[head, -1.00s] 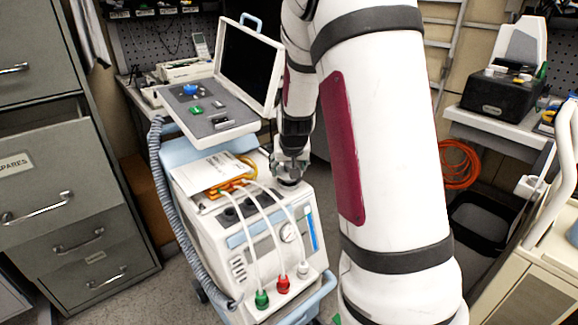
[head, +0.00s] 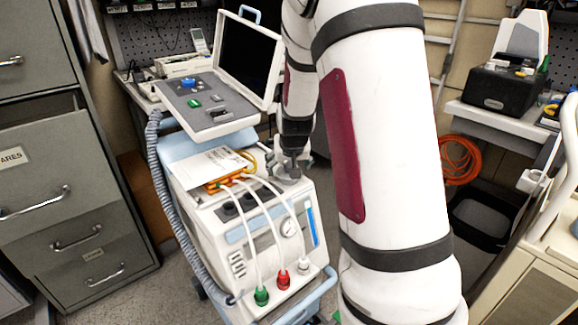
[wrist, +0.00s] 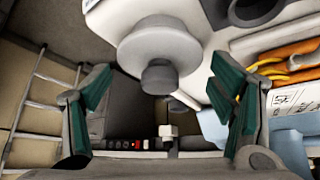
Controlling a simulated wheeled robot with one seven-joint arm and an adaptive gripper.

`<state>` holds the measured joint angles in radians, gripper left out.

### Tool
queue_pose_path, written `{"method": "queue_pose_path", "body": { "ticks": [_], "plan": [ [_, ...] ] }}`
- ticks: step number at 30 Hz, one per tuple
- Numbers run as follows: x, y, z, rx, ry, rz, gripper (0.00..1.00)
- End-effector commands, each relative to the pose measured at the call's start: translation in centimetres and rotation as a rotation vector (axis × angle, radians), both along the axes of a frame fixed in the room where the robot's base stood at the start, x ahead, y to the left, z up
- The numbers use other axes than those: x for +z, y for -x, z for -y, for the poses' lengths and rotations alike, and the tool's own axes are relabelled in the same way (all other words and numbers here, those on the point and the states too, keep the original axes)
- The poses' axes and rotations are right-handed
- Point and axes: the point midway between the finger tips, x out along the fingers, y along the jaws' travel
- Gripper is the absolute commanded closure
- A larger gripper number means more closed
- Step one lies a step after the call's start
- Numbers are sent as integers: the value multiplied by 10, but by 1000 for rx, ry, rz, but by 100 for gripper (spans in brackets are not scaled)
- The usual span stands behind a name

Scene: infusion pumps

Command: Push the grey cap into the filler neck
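The grey cap (wrist: 158,48) shows in the wrist view as a round disc with a smaller round knob facing me. It is against the white pump cart (wrist: 115,12); how deep it sits in the filler neck is hidden. My gripper (wrist: 165,95) is open, with one green-padded finger left of the cap and one right of it, both apart from it. In the head view my gripper (head: 287,165) is at the right top edge of the cart (head: 262,262), small and partly hidden by my arm. The grey cap (head: 288,180) seems to show just below it.
White papers (head: 208,166) and an orange item (head: 236,181) lie on the cart's top. White hoses (head: 258,225) run down its front. A filing cabinet (head: 60,215) is at left, a side table (head: 500,122) at right.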

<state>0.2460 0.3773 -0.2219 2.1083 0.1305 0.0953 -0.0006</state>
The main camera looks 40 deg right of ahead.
Motion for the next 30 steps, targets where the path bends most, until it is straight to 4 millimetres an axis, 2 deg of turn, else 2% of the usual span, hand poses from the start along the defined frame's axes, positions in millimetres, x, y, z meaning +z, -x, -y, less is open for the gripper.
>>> {"method": "queue_pose_path", "body": {
  "ticks": [9,14,24,30],
  "plan": [
    [1,0,0,0,0,0,15],
    [10,4,-3,1,2,1,15],
    [63,32,-22,5,1,5,15],
    [87,46,-31,4,0,4,15]
  ]
}}
